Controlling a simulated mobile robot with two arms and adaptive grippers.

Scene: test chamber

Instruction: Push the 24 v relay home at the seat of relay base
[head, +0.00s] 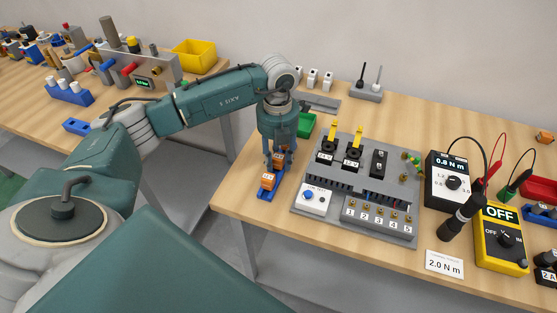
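My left gripper (279,160) points down over a blue holder (265,194) at the left of the board. Its fingers are on either side of an orange block (279,154), which looks like a relay; whether they touch it is too small to tell. A second orange block (268,181), also relay-like, sits in front of it in the holder. The grey board (340,222) carries two black bases with yellow levers (326,152) (354,150) and a black base without a lever (378,163). Which one is the relay base is not clear. My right gripper is not in view.
On the board are a white box with a blue button (315,199) and numbered terminals (378,218). A torque meter (449,180), a black-handled tool (460,216) and a yellow multimeter (502,238) stand to the right. A green bin (306,125) is behind the gripper.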

